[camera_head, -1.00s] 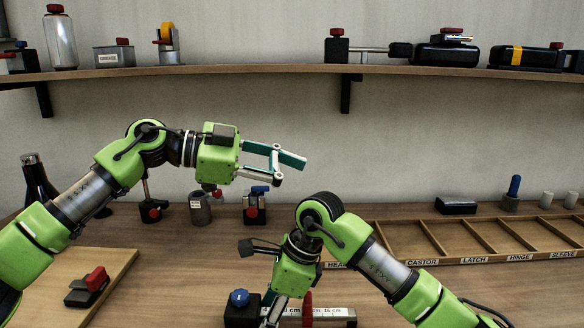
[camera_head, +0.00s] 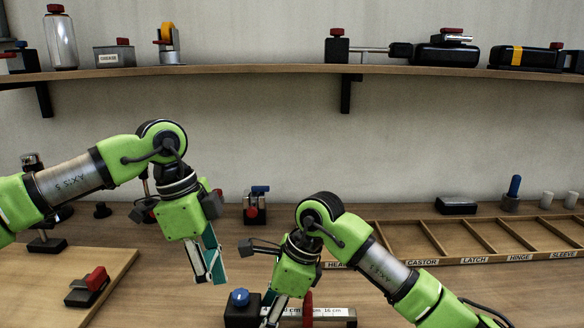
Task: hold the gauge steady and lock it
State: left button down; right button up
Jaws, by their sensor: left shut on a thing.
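The gauge (camera_head: 328,312) lies at the bottom middle of the bench, a flat metal scale with a white strip marked in cm. A black block with a blue knob (camera_head: 239,298) is at its left end, and an upright red part (camera_head: 307,306) stands on it. My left gripper (camera_head: 208,280) points down over the bench, left of the blue knob and apart from it. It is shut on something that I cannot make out. My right gripper (camera_head: 275,317) points down at the gauge, between the blue knob and the red part. Its fingertips are cut off by the picture's bottom edge.
A wooden board (camera_head: 118,262) with a red-and-black clamp (camera_head: 88,287) lies at left. A labelled divided tray (camera_head: 400,262) is at right. A small blue-and-red device (camera_head: 256,205) stands behind the gauge. A shelf (camera_head: 270,70) with tools crosses above.

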pick_arm(q)
jog(key=shift+a+x, duration=0.25)
jog(key=shift+x, duration=0.8)
jog(key=shift+a+x, duration=0.25)
jog(key=shift+x, duration=0.8)
jog(key=shift+w+d, duration=0.15)
jog(key=shift+d, duration=0.2)
jog(key=shift+w, duration=0.2)
jog(key=shift+w+a, duration=0.1)
jog(key=shift+w, duration=0.4)
jog(key=shift+w, duration=0.35)
jog(key=shift+w+a, duration=0.1)
jog(key=shift+a, duration=0.2)
jog(key=shift+d+v, duration=0.25)
jog(key=shift+v, duration=0.7)
jog(key=shift+d+v, duration=0.2)
jog(key=shift+v, duration=0.75)
jog(key=shift+d+v, duration=0.25)
jog(key=shift+v, duration=0.7)
jog(key=shift+r, duration=0.15)
